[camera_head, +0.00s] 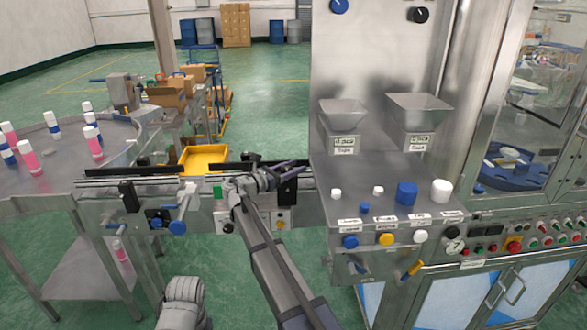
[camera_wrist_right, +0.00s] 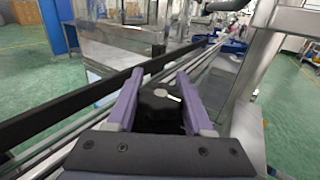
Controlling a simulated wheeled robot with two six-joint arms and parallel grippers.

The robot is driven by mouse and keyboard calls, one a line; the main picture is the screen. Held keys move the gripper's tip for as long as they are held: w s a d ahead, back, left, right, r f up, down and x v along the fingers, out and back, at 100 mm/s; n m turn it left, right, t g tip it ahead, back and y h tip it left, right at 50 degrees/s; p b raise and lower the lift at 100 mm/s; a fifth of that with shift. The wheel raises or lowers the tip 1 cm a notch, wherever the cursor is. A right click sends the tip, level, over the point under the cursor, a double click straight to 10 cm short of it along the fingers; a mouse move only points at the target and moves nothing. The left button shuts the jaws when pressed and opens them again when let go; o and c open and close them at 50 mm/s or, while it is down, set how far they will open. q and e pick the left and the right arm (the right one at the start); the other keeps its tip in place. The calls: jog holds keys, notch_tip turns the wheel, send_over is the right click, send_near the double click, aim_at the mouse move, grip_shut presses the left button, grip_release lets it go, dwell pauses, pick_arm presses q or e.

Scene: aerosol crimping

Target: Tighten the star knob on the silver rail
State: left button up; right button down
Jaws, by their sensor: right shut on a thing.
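The silver rail (camera_head: 140,183) runs across the head view between the round table and the steel machine. My right gripper (camera_head: 292,168) is at the rail's right part, by the machine's left edge. In the right wrist view, the purple fingers of my right gripper (camera_wrist_right: 160,76) stand on both sides of a black star knob (camera_wrist_right: 160,102) with a pale metal centre. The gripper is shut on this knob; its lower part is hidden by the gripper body. In the head view the gripper mostly hides the knob. My left gripper is not in view.
A dark guide bar (camera_wrist_right: 75,108) runs alongside the rail. The machine's shelf holds white and blue caps (camera_head: 407,193) close to the right of my gripper. Pink and white cans (camera_head: 93,140) stand on the round table at left. A yellow tray (camera_head: 203,158) lies behind the rail.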

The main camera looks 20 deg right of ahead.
aim_at(282, 172)
jog(key=shift+c, duration=1.4)
grip_release()
jog(key=shift+v, duration=3.9)
